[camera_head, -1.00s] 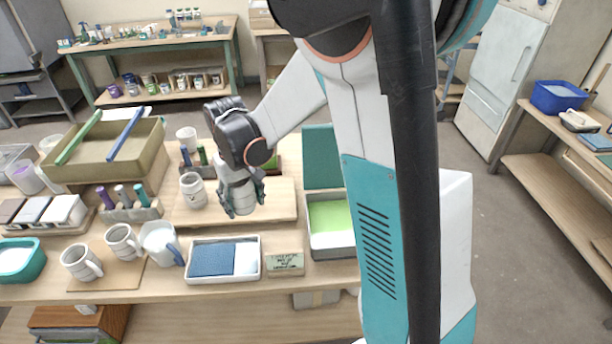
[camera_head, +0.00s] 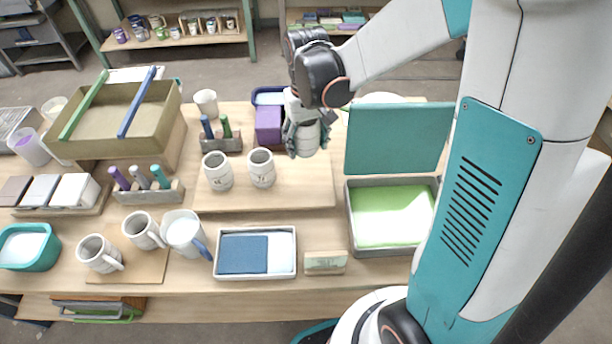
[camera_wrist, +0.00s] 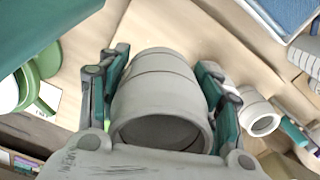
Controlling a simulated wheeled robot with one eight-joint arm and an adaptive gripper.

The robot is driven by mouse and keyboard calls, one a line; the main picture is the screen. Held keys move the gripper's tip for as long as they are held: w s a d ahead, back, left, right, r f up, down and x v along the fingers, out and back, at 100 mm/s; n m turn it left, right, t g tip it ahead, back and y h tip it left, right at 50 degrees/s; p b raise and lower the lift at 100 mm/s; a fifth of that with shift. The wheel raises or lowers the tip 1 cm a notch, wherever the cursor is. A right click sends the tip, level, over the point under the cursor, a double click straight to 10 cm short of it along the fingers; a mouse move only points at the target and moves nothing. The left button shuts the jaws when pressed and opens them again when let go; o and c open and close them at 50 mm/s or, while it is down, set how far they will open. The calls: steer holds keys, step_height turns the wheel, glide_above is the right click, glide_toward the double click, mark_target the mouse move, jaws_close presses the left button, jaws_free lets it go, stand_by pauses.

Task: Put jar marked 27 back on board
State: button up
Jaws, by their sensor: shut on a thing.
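My gripper (camera_head: 306,137) is shut on a pale grey jar (camera_head: 307,142), above the right back part of the wooden board (camera_head: 290,197). In the wrist view the held jar (camera_wrist: 160,95) sits between both fingers with its open mouth toward the camera. No number shows on it. Two similar jars stand upright on the board to the left of my gripper: a left jar (camera_head: 218,171) and a right jar (camera_head: 262,167). Both bear dark marks too small to read surely. I cannot tell whether the held jar touches the board.
A purple box (camera_head: 268,125) and a marker holder (camera_head: 222,142) stand behind the two jars. A green-lined tray (camera_head: 390,213) with a raised teal lid (camera_head: 397,138) is to the right. Mugs, a blue-and-white tray (camera_head: 256,252) and a small sign (camera_head: 325,263) line the front. The board's front right is bare.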

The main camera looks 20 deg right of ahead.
mark_target(306, 181)
step_height(306, 181, down, 13)
steer(key=b, duration=0.4)
steer(key=o, duration=1.3)
